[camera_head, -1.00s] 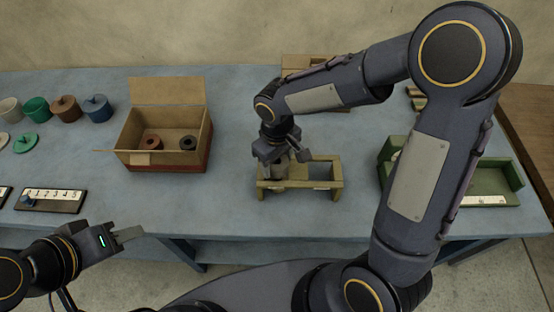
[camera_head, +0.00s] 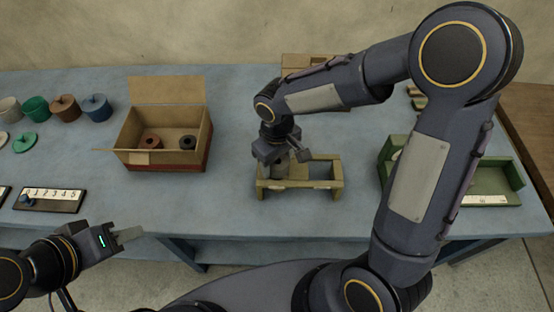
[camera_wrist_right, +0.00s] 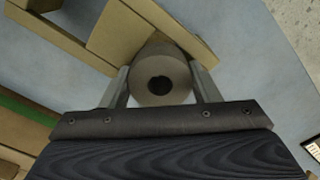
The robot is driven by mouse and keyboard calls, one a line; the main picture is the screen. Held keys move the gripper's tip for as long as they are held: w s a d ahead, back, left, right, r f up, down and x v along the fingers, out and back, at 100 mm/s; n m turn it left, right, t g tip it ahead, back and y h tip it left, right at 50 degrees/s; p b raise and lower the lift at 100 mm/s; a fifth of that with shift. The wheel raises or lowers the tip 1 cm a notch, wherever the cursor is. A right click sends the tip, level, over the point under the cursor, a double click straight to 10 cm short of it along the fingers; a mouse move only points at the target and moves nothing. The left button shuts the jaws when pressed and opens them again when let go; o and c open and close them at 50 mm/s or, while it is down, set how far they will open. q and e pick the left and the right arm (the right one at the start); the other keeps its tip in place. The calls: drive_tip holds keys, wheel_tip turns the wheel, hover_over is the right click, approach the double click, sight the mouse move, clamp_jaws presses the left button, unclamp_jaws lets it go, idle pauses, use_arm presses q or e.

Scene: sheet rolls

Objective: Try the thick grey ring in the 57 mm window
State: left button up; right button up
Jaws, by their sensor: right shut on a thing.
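The thick grey ring (camera_wrist_right: 160,78) is between the two fingers of my right gripper (camera_wrist_right: 163,88) in the right wrist view, with its dark bore facing the camera. In the head view my right gripper (camera_head: 279,160) is low over the left part of the olive gauge frame (camera_head: 338,176), and the grey ring (camera_head: 277,172) shows in part below it. The frame also shows in the right wrist view (camera_wrist_right: 120,30). I cannot tell whether the ring is inside the left window or above it. My left gripper (camera_head: 130,236) is away at the lower left, its jaw opening unclear.
An open cardboard box (camera_head: 168,160) holds a brown ring and a dark ring. A number strip (camera_head: 48,198) lies at the left, with several lidded pots behind it. Table is clear between box and frame.

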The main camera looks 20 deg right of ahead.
sight(277, 161)
idle(0.4)
drive_tip(key=o, duration=1.5)
drive_tip(key=shift+r, duration=0.1)
drive_tip(key=shift+r+p, duration=2.6)
drive_tip(key=shift+r, duration=0.8)
drive_tip(key=s+d+r+m+t+y, duration=0.2)
drive_tip(key=s+d+r+m, duration=0.1)
drive_tip(key=s, duration=0.5)
drive_tip(key=s+d+r+m+t+y, duration=0.1)
drive_tip(key=s+d+r+m+t, duration=0.2)
drive_tip(key=s+d+r, duration=0.3)
drive_tip(key=shift+s+r+m+t+y, duration=0.35)
drive_tip(key=shift+s+r+m, duration=0.3)
drive_tip(key=shift+s, duration=0.45)
